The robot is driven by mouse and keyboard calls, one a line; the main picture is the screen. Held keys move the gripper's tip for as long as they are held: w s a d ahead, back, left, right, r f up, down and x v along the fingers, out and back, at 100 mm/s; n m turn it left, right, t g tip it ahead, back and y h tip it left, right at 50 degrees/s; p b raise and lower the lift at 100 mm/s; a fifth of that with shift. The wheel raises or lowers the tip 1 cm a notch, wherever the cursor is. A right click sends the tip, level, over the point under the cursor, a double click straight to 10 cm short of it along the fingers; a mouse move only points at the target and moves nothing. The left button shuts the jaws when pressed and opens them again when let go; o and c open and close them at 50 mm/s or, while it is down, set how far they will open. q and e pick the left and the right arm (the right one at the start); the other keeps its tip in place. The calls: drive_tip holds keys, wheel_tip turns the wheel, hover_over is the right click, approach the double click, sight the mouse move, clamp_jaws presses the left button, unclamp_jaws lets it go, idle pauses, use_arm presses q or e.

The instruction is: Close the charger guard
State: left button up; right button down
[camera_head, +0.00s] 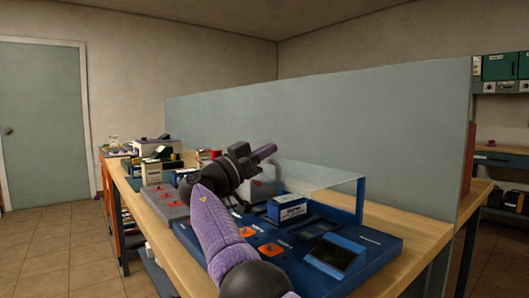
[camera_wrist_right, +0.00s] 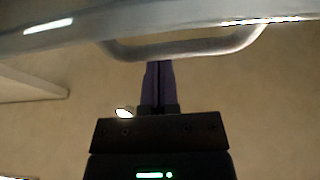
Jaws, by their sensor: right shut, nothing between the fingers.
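The blue charger (camera_head: 384,243) lies on the wooden workbench. Its clear guard (camera_head: 325,178) has a blue frame and stands over the back part of the charger; its exact angle is hard to tell. My right gripper (camera_head: 268,151) is shut and empty, at the guard's upper left in the head view. In the right wrist view my gripper's purple fingers (camera_wrist_right: 158,72) point at a grey bow handle (camera_wrist_right: 190,48) on a pale edge. The tips meet or overlap the handle in the picture; contact is unclear. My left gripper is out of view.
A blue-and-white battery (camera_head: 287,208) sits on the charger by the guard. A grey unit with red knobs (camera_head: 165,198) stands to its left, with boxes (camera_head: 160,168) behind. A tall grey partition (camera_head: 400,130) runs along the bench's back.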

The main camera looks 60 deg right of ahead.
drive_tip(key=w+a+f, duration=0.1)
drive_tip(key=w+a, duration=0.1)
drive_tip(key=a, duration=0.6)
drive_tip(key=w+a, duration=0.3)
drive_tip(key=a, duration=0.5)
drive_tip(key=shift+f, duration=0.4)
